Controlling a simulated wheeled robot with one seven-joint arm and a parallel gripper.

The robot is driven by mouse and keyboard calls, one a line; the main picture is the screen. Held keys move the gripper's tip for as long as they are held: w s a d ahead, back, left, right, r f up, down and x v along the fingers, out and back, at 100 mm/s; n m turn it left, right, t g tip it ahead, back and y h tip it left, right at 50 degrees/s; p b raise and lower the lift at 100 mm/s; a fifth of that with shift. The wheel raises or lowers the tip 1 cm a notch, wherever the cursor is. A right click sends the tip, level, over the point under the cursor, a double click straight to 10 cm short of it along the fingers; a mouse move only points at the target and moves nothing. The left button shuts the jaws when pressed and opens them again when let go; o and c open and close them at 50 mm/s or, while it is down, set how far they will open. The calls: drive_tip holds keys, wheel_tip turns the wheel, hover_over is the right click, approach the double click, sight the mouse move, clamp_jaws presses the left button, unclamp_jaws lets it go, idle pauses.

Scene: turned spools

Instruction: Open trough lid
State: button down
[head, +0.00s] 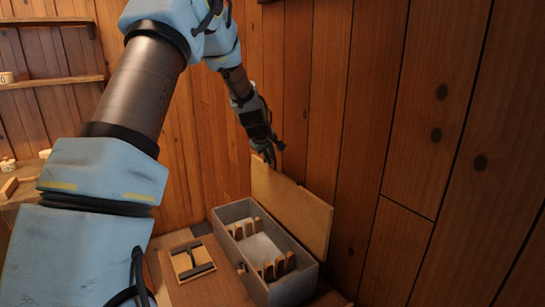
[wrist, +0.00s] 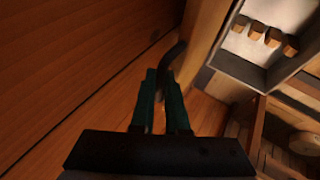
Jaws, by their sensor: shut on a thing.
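The grey trough (head: 293,288) stands on the table with its top open. Upright wooden pegs and a pale inside show in it. Its wooden lid (head: 292,208) stands up nearly vertical along the back side, near the plank wall. In the wrist view the lid (wrist: 205,32) is seen nearly edge-on, with the trough (wrist: 238,67) to its right. My gripper (head: 268,157) is at the lid's upper left corner. In the wrist view my gripper (wrist: 161,80) is shut on a dark curved handle (wrist: 176,50) at the lid. The exact grip is dark and partly hidden.
A small square wooden tray (head: 180,265) with a dark divider lies left of the trough. The plank wall (head: 350,130) stands close behind the lid. A shelf (head: 50,82) and a side bench with small items are at the left.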

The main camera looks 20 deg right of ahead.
drive_tip(key=c, duration=1)
unclamp_jaws()
drive_tip(key=shift+o, duration=0.4)
drive_tip(key=shift+a+f, duration=0.1)
drive_tip(key=shift+f, duration=0.05)
drive_tip(key=shift+s, duration=0.1)
drive_tip(key=b+v, duration=0.3)
drive_tip(key=v, duration=0.8)
drive_tip(key=shift+r+b, duration=0.2)
drive_tip(key=shift+b, duration=0.2)
drive_tip(key=shift+d, duration=0.2)
drive_tip(key=shift+a, duration=0.1)
